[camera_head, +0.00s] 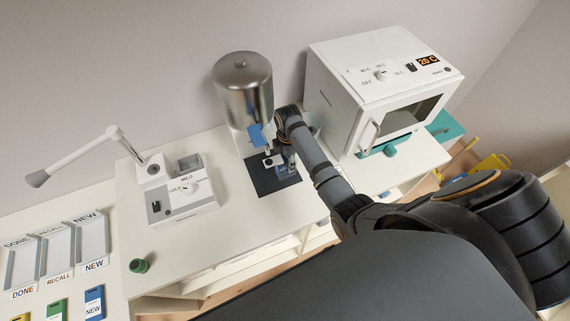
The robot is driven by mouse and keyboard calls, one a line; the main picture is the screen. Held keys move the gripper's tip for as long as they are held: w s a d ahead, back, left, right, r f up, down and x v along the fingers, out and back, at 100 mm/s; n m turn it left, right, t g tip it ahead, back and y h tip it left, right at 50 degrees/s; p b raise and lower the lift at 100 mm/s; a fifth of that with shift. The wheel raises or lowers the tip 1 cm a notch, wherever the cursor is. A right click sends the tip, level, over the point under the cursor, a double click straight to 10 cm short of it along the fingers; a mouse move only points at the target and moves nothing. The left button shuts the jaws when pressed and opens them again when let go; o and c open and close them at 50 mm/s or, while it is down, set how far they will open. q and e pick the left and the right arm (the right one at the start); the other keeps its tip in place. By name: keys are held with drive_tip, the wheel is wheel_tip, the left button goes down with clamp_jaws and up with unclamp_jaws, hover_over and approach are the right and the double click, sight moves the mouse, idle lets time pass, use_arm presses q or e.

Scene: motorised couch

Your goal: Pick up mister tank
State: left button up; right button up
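A shiny metal cylinder with a domed top and small knob, which looks like the mister tank (243,88), stands upright over a dark square pad (262,184) on the white counter. Blue parts show below its right side. My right arm reaches in from the right, and my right gripper (272,160) is low in front of the tank, by these blue parts. The fingers are small and partly hidden by my wrist, so I cannot tell whether they touch anything. My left gripper is not in view.
A white oven-like box (338,75) reading 20 C stands right of the tank. A white device with a dial (182,200) and a lamp-like arm (85,158) stand left. A green cap (139,265) lies near the counter's front edge. Labelled trays (57,250) are far left.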

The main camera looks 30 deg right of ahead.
drive_tip(key=shift+c, duration=1.2)
drive_tip(key=c, duration=0.5)
drive_tip(key=shift+r, duration=0.1)
drive_tip(key=shift+c, duration=0.2)
drive_tip(key=shift+r, duration=0.25)
wheel_tip(320, 180, up, 2)
drive_tip(key=shift+r+b, duration=0.1)
drive_tip(key=shift+b, duration=0.8)
drive_tip(key=shift+s+r, duration=0.15)
drive_tip(key=shift+s, duration=0.45)
use_arm(q)
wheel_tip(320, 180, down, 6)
drive_tip(key=b, duration=0.4)
use_arm(e)
drive_tip(key=s+a, duration=0.1)
drive_tip(key=s, duration=1.6)
